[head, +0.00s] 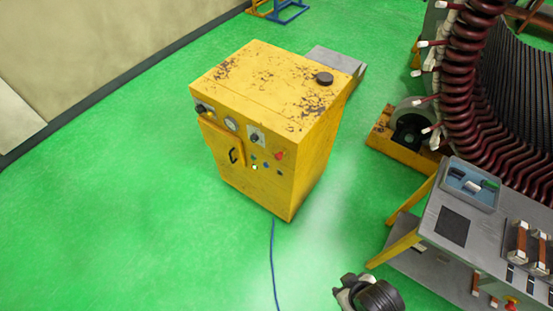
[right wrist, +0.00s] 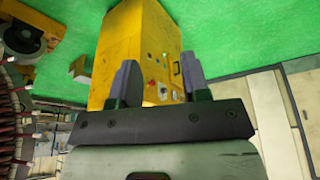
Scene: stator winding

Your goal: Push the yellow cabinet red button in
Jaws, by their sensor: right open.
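The yellow cabinet (head: 272,90) stands on the green floor in the middle of the head view, its top worn and scratched. Its red button (head: 280,155) is at the right end of the front control panel. In the right wrist view the cabinet (right wrist: 138,40) shows beyond my fingers, with a small red spot (right wrist: 152,83) between them. My right gripper (right wrist: 160,76) is open, its two dark fingers apart and nothing between them. In the head view my right gripper (head: 350,292) is at the bottom edge, apart from the cabinet and in front of it. My left gripper is not in view.
A grey workbench (head: 430,255) with a blue tray (head: 469,186) stands at the right. The large stator with dark red coils (head: 470,80) is behind it. A blue cable (head: 274,265) runs along the floor from the cabinet. The floor left of the cabinet is clear.

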